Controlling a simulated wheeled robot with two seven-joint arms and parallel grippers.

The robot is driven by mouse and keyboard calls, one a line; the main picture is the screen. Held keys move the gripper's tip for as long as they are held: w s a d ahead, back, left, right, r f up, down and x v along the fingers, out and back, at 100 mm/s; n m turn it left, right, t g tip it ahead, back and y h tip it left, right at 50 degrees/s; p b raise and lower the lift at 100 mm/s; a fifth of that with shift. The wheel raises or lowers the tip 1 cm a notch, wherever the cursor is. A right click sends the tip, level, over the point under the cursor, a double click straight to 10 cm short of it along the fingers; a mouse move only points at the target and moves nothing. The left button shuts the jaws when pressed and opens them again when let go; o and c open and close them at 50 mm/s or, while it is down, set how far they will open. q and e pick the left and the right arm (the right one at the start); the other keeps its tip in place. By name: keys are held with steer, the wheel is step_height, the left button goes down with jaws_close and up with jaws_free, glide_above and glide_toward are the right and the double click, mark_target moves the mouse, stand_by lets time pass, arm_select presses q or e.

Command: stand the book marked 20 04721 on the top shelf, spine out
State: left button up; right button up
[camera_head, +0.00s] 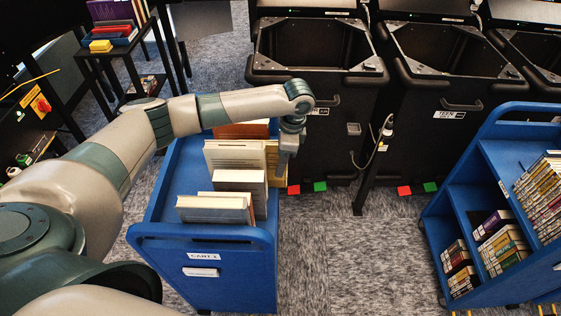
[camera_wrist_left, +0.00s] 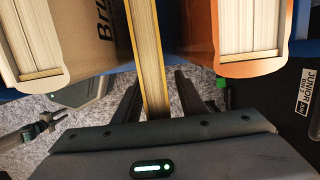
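My left gripper (camera_head: 286,172) reaches down at the right side of the blue cart (camera_head: 160,240). In the left wrist view its two fingers (camera_wrist_left: 158,98) are apart, with a thin yellow book (camera_wrist_left: 148,50) between them and gaps beside it. The yellow book also shows in the head view (camera_head: 273,158), partly behind the gripper. A brown book (camera_wrist_left: 85,30) with part of a title and an orange book (camera_wrist_left: 202,30) stand on either side. No mark 20 04721 is readable. A small grey claw-like shape (camera_wrist_left: 50,120), possibly my right gripper, shows in the left wrist view; its opening is unclear.
Several pale books (camera_head: 215,208) stand on the same cart. A blue shelf cart (camera_head: 490,145) with rows of books stands at the right. Black bins (camera_head: 320,100) line the back. A dark rack (camera_head: 115,70) holds books at the back left. Carpet between the carts is clear.

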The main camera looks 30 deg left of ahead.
arm_select(q)
step_height(320, 180, up, 17)
steer(key=w+d+b, duration=0.1)
steer(key=d+b, duration=0.1)
steer(key=b, duration=0.1)
steer(key=shift+w+d, duration=0.15)
steer(key=shift+d, duration=0.15)
steer(key=shift+f, duration=0.15)
stand_by(0.8)
